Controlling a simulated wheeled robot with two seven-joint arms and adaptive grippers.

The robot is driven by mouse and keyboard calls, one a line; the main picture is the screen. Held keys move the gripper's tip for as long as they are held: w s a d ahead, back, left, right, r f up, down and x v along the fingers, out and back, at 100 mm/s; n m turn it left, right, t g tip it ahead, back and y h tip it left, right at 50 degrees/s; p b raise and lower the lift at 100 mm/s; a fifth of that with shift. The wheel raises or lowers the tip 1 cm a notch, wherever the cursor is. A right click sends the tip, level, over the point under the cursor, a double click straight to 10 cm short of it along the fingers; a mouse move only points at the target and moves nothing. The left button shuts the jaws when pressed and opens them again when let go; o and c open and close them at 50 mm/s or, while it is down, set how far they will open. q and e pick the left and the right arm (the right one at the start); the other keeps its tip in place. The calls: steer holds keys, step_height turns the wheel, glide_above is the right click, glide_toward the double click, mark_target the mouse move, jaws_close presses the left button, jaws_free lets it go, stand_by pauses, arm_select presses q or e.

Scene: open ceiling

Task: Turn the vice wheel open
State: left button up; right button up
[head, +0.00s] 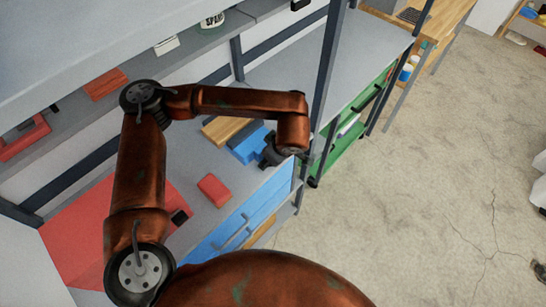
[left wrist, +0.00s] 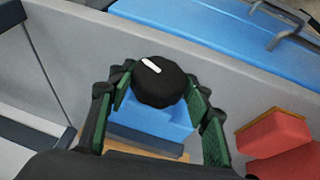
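The blue vice (head: 248,142) sits on the grey workbench, partly covered by my left arm in the head view. In the left wrist view its blue body (left wrist: 150,122) lies behind the round black vice wheel (left wrist: 160,88), which has a white mark near its rim. My left gripper (left wrist: 158,80) is open, with one green-padded finger on each side of the wheel. I cannot tell whether the pads touch it. In the head view the left gripper (head: 270,154) is small and dark beside the vice, and the wheel cannot be made out. My right gripper is not in view.
A red box (head: 214,190) lies on the bench near the vice and shows in the left wrist view (left wrist: 275,135). A wooden block (head: 225,130) is behind the vice. Blue drawers (head: 235,225) are below the bench edge. Open concrete floor (head: 420,210) lies to the right.

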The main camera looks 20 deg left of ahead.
arm_select(q)
steer(key=o, duration=0.4)
steer(key=shift+c, duration=0.2)
steer(key=shift+r, duration=0.15)
steer(key=v, duration=1.1)
steer(key=shift+d+r, duration=0.2)
steer(key=shift+r, duration=0.1)
steer(key=shift+c, duration=0.2)
